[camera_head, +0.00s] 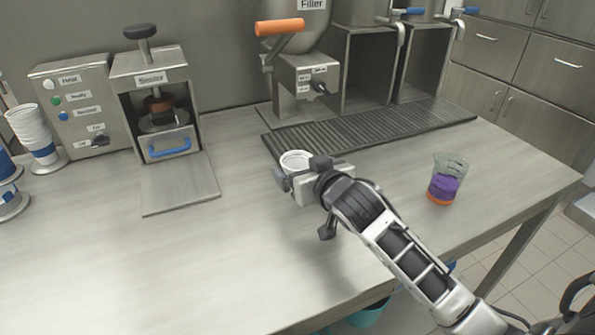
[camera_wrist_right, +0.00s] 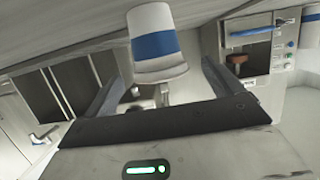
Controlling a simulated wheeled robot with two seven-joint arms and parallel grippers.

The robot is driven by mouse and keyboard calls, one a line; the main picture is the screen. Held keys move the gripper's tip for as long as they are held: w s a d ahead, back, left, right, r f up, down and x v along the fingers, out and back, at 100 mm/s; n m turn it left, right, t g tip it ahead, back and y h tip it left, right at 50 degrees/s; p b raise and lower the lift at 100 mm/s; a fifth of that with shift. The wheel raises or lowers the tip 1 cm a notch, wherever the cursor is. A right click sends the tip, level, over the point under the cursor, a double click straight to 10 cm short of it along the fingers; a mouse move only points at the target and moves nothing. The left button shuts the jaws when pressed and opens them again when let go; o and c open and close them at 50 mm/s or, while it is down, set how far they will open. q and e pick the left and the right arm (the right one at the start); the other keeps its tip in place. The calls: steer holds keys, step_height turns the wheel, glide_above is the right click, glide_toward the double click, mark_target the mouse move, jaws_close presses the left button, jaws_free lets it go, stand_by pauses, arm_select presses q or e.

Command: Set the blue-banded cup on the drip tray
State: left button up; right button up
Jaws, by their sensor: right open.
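The blue-banded cup (camera_wrist_right: 154,45) is white with a wide blue band in the right wrist view. In the head view only the white rim and upper wall of the cup (camera_head: 295,158) show; my gripper hides the rest. My right gripper (camera_head: 299,170) is open, with its fingers (camera_wrist_right: 160,80) on either side of the cup and gaps showing. The dark ridged drip tray (camera_head: 370,132) lies under the filler. The cup is at its near left edge; I cannot tell whether its base rests on it. My left gripper is out of view.
A filler with an orange handle (camera_head: 280,26) stands behind the tray. A clear beaker with purple and orange contents (camera_head: 447,180) stands to the right of my right arm. A sealer (camera_head: 155,95) and stacked cups (camera_head: 32,130) stand left. The front-left counter is clear.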

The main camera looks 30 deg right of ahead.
steer(key=shift+x, duration=1.1)
steer(key=c, duration=1.1)
steer(key=shift+c, duration=0.2)
